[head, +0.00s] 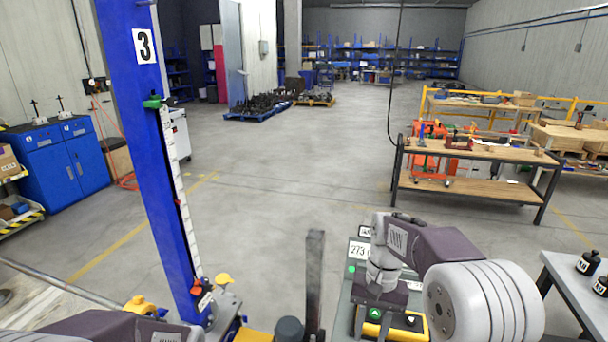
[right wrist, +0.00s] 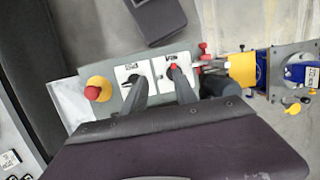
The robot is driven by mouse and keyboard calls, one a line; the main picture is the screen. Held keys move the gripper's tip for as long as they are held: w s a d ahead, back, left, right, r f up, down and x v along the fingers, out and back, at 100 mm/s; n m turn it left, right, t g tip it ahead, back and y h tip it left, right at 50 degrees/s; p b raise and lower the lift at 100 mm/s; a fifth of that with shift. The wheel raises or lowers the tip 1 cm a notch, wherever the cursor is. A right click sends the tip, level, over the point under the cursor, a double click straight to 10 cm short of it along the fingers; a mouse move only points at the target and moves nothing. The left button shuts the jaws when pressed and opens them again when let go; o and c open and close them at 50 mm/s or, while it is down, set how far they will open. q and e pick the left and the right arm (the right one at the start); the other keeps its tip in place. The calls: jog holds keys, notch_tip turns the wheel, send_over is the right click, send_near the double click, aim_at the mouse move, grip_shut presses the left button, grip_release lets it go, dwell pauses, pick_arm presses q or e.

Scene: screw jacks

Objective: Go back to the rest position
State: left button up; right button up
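My right arm reaches in from the right in the head view, over a grey-green control panel (head: 345,300). A red knob (right wrist: 174,67) shows near the right-hand fingertip, and a red button on a yellow base (right wrist: 97,89) is to the left; contact cannot be told. Part of my left arm shows at the bottom left of the head view; its gripper is out of view.
A blue column (head: 155,150) marked 3, with a white scale, stands close on the left. A grey table (head: 572,285) with dark weights is at the right edge. A workbench (head: 480,153) stands farther back. The middle floor is clear.

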jog(key=s+d+f+n+t+b, duration=0.1)
jog(key=s+d+f+n+t, duration=0.1)
jog(key=s+f, duration=0.8)
jog(key=shift+s+d+f+n+t+h, duration=0.15)
jog(key=shift+s+d+n+t+h, duration=0.3)
jog(key=shift+t, duration=0.35)
